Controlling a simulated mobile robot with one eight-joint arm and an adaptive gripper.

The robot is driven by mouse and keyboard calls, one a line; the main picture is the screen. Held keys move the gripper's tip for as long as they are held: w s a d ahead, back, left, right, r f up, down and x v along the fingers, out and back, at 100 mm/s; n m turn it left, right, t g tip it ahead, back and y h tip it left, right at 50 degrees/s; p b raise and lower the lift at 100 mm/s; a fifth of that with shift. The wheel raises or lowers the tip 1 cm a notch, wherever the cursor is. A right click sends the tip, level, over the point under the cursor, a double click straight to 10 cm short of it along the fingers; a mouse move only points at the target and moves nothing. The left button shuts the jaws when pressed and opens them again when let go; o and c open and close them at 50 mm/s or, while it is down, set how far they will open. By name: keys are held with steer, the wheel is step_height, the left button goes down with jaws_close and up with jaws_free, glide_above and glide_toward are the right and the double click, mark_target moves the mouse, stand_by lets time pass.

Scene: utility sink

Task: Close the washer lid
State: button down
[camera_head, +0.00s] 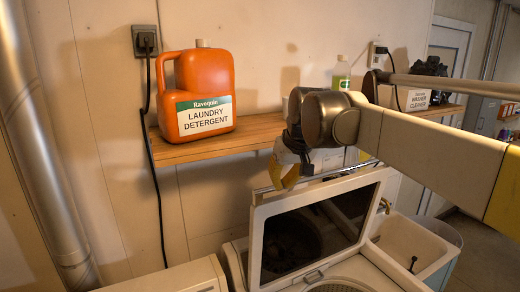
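The washer lid (312,232) is a white frame with a dark glass window. It stands raised and open at the lower middle of the head view, tilted rather than flat. Below and in front of it is the washer (375,278), with part of its round opening at the bottom edge of the picture. My gripper (286,172), with yellowish fingers, points down close to the lid's upper edge, left of its middle. I cannot tell whether it touches the lid. The fingers overlap in this view, so their opening is unclear. Nothing is seen held in them.
A wooden shelf (215,143) on the wall behind carries an orange detergent jug (204,90) at left, a bottle (341,73) and a white cleaner box (417,99) at right. A utility sink (405,243) stands right of the washer. A white appliance top (180,279) is at lower left.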

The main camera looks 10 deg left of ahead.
steer(key=w+a+r+n+p, duration=0.1)
steer(key=w+a+r+p, duration=0.35)
steer(key=a, duration=0.35)
steer(key=a+x, duration=0.1)
steer(key=x, duration=0.8)
steer(key=s+d+p, duration=0.1)
steer(key=s+d, duration=0.1)
steer(key=s, duration=0.1)
steer(key=shift+s+d+f+g+p, duration=0.1)
steer(key=shift+f+g+p, duration=0.15)
steer(key=shift+g+p, duration=0.1)
steer(key=shift+f, duration=0.2)
